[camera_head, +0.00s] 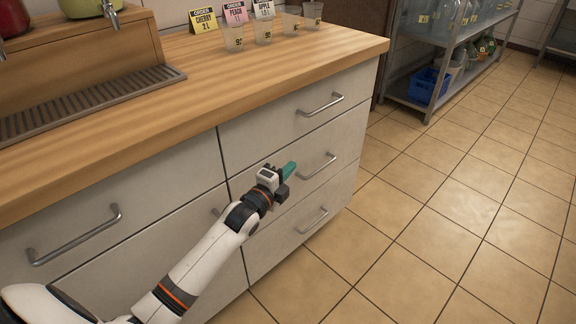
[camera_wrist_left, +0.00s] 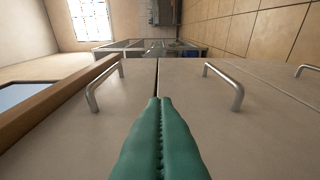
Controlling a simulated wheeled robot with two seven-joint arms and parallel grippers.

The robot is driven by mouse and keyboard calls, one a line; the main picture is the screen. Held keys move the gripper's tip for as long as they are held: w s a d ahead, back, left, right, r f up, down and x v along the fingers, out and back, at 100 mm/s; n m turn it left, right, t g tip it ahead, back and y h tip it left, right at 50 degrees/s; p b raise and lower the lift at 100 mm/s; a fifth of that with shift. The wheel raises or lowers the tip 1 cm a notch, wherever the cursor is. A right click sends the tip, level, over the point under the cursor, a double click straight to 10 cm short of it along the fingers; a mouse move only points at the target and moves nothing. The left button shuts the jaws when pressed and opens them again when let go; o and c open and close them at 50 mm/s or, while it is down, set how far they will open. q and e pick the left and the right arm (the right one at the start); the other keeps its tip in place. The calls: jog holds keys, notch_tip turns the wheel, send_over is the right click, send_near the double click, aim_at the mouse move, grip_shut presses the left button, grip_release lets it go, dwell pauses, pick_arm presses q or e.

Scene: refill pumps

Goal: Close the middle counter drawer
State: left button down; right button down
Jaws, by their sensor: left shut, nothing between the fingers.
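The middle counter drawer (camera_head: 338,155) is in the right-hand stack, between a top and a bottom drawer. Its front looks flush with its neighbours; I see no clear gap. Its bar handle (camera_head: 318,167) is just right of my left gripper (camera_head: 290,169). That gripper is shut and empty, its teal fingers pointing along the drawer fronts. In the left wrist view, turned sideways, the shut fingers (camera_wrist_left: 160,101) lie near the seam between the top and middle drawers, with the middle handle (camera_wrist_left: 226,86) to their right. Contact cannot be told. My right gripper is not in view.
The top drawer handle (camera_head: 320,104) and bottom drawer handle (camera_head: 312,220) stick out nearby. Cups (camera_head: 263,30) and label cards stand on the wooden counter (camera_head: 215,85). A metal shelf (camera_head: 440,60) with a blue crate (camera_head: 428,86) stands behind. The tiled floor (camera_head: 460,200) at right is clear.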

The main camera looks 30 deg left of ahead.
pick_arm(q)
jog(key=s+a+p, duration=0.1)
jog(key=s, duration=0.7)
jog(key=shift+s+a+f, duration=0.2)
jog(key=shift+s+a, duration=0.1)
jog(key=shift+s, duration=0.1)
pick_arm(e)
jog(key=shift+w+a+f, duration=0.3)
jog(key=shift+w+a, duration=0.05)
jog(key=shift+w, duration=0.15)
